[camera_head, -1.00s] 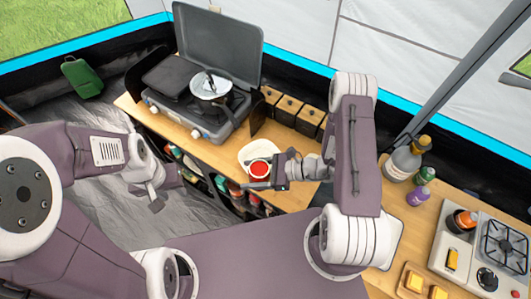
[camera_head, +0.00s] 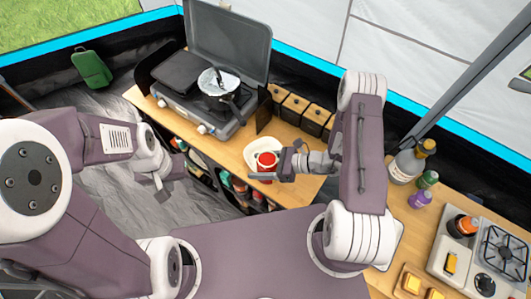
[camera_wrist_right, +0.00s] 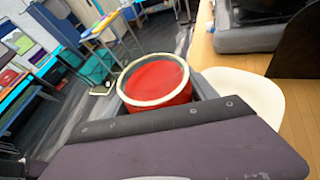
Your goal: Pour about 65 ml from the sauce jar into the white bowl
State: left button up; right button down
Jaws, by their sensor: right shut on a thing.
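The sauce jar (camera_head: 266,161) has a pale rim and is full of red sauce. My right gripper (camera_head: 270,176) is shut on it. In the right wrist view the jar (camera_wrist_right: 155,82) sits between the fingers, with its open top and the red surface showing. The white bowl (camera_head: 255,148) stands on the wooden counter just behind the jar, which hides part of it. In the right wrist view the bowl (camera_wrist_right: 262,92) is right of the jar, partly covered by my gripper. No sauce stream is visible. My left gripper (camera_head: 164,190) hangs away from the counter; its finger gap is unclear.
A camping stove (camera_head: 205,105) with a pot (camera_head: 218,82) stands behind and left of the bowl. Several dark canisters (camera_head: 293,107) line the counter's back. Bottles (camera_head: 406,165) and a second stove (camera_head: 490,245) are at the right. Some bare counter lies left of the bowl.

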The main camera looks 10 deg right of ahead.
jog(key=shift+w+d+r+m+g+p, duration=0.1)
jog(key=shift+w+r+m+g+p, duration=0.1)
jog(key=shift+w+m+g+p, duration=0.7)
jog(key=shift+m+g+p, duration=0.15)
jog(key=shift+m, duration=0.25)
jog(key=shift+w+f+m+g, duration=0.15)
jog(key=shift+w+m+g, duration=0.2)
jog(key=shift+m, duration=0.15)
jog(key=shift+d, duration=0.1)
jog(key=shift+f+m+g, duration=0.15)
jog(key=shift+m+g, duration=0.45)
jog(key=shift+w, duration=0.15)
jog(key=shift+f+m+g+b, duration=0.4)
jog(key=shift+f+m+b, duration=0.15)
jog(key=shift+b, duration=0.15)
jog(key=shift+f+m+g+b, duration=0.2)
jog(key=shift+m+g+b, duration=0.1)
jog(key=shift+b, duration=0.1)
dwell(0.5)
